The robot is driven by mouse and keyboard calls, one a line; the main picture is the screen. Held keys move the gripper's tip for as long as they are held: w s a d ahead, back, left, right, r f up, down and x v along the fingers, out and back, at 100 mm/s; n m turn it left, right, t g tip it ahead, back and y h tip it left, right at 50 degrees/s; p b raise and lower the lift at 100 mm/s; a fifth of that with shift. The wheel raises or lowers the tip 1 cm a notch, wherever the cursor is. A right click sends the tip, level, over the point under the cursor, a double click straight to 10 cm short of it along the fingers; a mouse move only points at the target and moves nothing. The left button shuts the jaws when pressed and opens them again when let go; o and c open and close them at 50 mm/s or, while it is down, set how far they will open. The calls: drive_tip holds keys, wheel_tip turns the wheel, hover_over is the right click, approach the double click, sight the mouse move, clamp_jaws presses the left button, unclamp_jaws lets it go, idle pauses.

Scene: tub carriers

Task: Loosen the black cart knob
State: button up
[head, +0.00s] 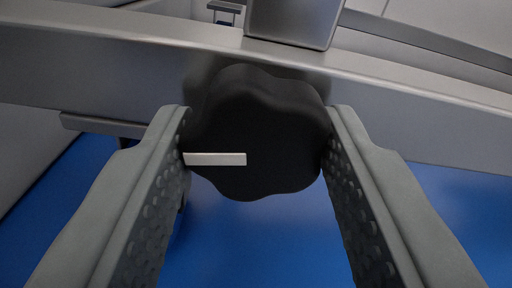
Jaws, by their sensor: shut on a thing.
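The black cart knob (270,130) is a lobed knob in the upper middle of the head view, in front of a grey metal bar. A white line on its face runs level from the middle to its left edge. My gripper (256,125) is shut on the knob, with one grey finger against its left side and the other against its right side. The finger pads are dotted with round bumps. The knob's shaft is hidden behind it.
The grey metal bar (90,65) crosses the whole view behind the knob. A metal upright (295,20) rises from it just above the knob. The blue surface (260,245) lies below and is clear between the fingers. Pale grey panels stand at the back.

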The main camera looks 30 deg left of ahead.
drive_tip(key=shift+n, duration=0.3)
drive_tip(key=n, duration=0.4)
drive_tip(key=shift+n, duration=2.6)
drive_tip(key=o, duration=1)
drive_tip(key=shift+c, duration=0.2)
drive_tip(key=shift+s+d, duration=0.1)
drive_tip(key=v, duration=1.7)
